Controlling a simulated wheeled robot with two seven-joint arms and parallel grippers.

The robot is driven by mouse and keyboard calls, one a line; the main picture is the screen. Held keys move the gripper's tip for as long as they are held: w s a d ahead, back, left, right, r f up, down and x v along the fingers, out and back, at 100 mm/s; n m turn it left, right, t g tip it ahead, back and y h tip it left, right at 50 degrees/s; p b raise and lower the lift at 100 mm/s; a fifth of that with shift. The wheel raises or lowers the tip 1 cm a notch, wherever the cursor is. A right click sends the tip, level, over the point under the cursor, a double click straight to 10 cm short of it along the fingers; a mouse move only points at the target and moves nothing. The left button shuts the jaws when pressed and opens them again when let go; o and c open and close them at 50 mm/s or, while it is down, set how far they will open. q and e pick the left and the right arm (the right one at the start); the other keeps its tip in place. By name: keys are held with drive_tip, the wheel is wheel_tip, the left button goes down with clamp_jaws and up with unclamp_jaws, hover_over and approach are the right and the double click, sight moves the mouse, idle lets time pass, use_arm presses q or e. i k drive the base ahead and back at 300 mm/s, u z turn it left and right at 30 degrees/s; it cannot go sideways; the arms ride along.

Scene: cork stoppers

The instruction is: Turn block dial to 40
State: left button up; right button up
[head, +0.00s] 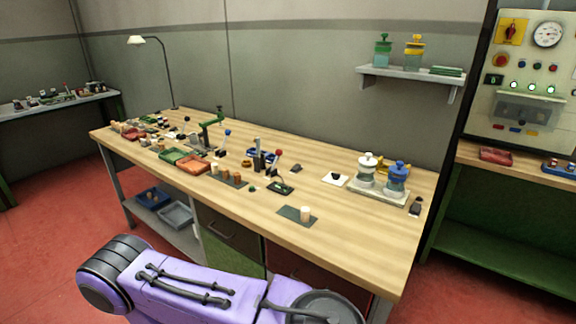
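No dial with readable numbers shows on the workbench (330,240), so I cannot tell which thing is the block dial. A dark block-like device with an upright post (259,160) stands mid-bench. A purple arm link of mine crosses the bottom. Neither gripper is in view.
Several cork stoppers (225,174) stand on a dark mat, one (305,213) on another mat. White and blue lidded jars (396,178) stand on a tray at the right. The bench's front right is clear.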

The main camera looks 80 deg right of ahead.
sight(335, 175)
drive_tip(key=i, duration=1.6)
drive_tip(key=z, duration=4.15)
